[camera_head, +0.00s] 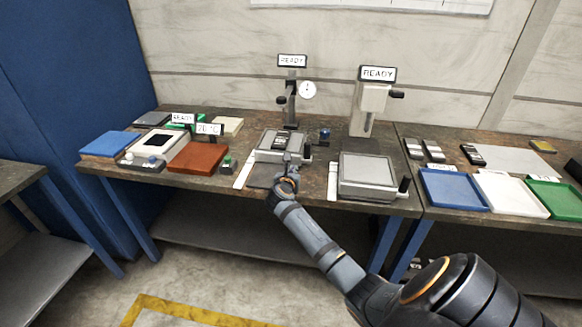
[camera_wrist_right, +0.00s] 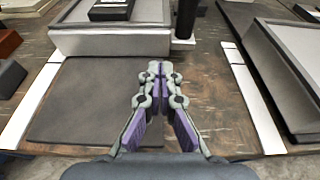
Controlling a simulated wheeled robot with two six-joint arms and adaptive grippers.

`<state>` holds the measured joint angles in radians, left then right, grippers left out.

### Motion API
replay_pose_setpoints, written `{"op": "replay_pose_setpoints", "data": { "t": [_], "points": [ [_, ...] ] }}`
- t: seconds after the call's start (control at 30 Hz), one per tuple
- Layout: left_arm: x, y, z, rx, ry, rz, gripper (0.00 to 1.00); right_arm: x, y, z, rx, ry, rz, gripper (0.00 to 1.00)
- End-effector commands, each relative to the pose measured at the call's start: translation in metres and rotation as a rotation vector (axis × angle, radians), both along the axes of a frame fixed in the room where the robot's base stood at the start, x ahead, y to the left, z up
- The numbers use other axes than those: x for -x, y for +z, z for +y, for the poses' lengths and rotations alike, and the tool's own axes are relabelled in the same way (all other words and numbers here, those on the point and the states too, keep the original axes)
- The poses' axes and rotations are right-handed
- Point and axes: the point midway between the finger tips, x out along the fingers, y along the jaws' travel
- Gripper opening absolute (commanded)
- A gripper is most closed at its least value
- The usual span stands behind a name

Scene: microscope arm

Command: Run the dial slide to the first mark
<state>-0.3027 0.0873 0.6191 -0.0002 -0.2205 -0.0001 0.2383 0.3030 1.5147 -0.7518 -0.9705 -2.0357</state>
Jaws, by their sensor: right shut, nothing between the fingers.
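The dial slide is a grey block (camera_head: 268,155) under the dial gauge (camera_head: 307,90), with a small dark part on top and a black upright handle (camera_head: 307,153) at its right. In the right wrist view the slide's front wall (camera_wrist_right: 110,42) and the black handle (camera_wrist_right: 183,25) show at the top. My left gripper is not in view.
A second grey slide (camera_head: 368,170) with a black handle (camera_head: 404,186) stands to the right, under another READY stand (camera_head: 371,105). Blue (camera_head: 453,205), white and green trays lie further right. A red-brown block (camera_head: 196,158) and blue block (camera_head: 108,145) stand left.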

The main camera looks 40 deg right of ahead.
Motion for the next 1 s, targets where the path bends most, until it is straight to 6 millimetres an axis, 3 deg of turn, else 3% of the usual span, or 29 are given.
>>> {"op": "replay_pose_setpoints", "data": {
  "t": [0.17, 0.4, 0.87, 1.0],
  "points": [
    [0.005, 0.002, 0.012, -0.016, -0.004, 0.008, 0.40, 0.025, 0.010, 0.031, -0.004, 0.001, -0.001, 0.00],
    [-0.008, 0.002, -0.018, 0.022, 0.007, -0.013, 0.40, 0.049, 0.021, 0.058, -0.003, 0.000, 0.000, 0.00],
    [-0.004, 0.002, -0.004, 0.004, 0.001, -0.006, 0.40, 0.053, 0.023, 0.062, -0.003, -0.001, -0.001, 0.00],
    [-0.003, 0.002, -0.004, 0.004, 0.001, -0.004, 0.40, 0.069, 0.006, 0.070, -0.157, -0.048, -0.080, 0.00]
  ]
}}
